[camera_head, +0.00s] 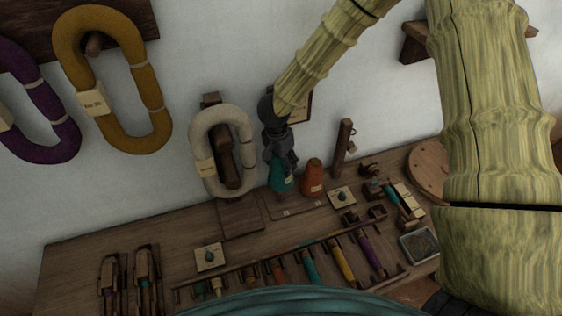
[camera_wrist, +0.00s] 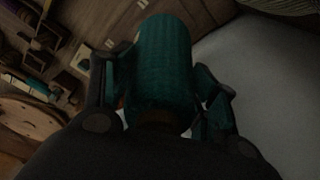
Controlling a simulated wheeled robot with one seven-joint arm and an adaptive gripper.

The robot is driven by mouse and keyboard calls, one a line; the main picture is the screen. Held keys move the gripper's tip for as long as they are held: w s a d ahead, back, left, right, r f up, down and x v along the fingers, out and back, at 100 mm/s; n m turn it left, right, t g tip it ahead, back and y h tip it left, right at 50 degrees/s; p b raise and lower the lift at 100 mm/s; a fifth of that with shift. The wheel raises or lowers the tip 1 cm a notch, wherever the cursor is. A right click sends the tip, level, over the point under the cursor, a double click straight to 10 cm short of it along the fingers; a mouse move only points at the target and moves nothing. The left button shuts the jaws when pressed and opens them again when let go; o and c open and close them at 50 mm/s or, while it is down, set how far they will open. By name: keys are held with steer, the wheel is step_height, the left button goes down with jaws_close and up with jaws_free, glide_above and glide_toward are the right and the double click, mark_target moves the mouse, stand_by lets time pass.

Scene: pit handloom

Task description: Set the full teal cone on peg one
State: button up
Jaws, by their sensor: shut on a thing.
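The teal cone (camera_head: 281,177) is held upright in my gripper (camera_head: 281,160), near the back of the bench by the wall. In the wrist view my gripper (camera_wrist: 160,105) has its fingers on both sides of the teal cone (camera_wrist: 163,55), which hides what lies under it. An orange cone (camera_head: 313,178) stands just right of the teal cone on a low wooden base (camera_head: 290,211) with small pale labels along its front. The peg under the teal cone is hidden. I cannot tell whether the cone touches the base.
A cream yarn skein (camera_head: 196,150) hangs on a wooden stand left of the teal cone. A wooden post (camera_head: 343,147) rises right of the orange cone. A rack with several coloured bobbins (camera_head: 311,266) lies in front. A metal tray (camera_head: 419,245) sits at right.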

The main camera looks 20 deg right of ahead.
mark_target(281, 179)
steer(key=shift+f+b, duration=2)
steer(key=shift+b, duration=0.45)
steer(key=shift+f+b, duration=0.5)
steer(key=shift+f, duration=2.1)
steer(key=o, duration=1.6)
steer(key=shift+c, duration=0.2)
steer(key=o, duration=0.3)
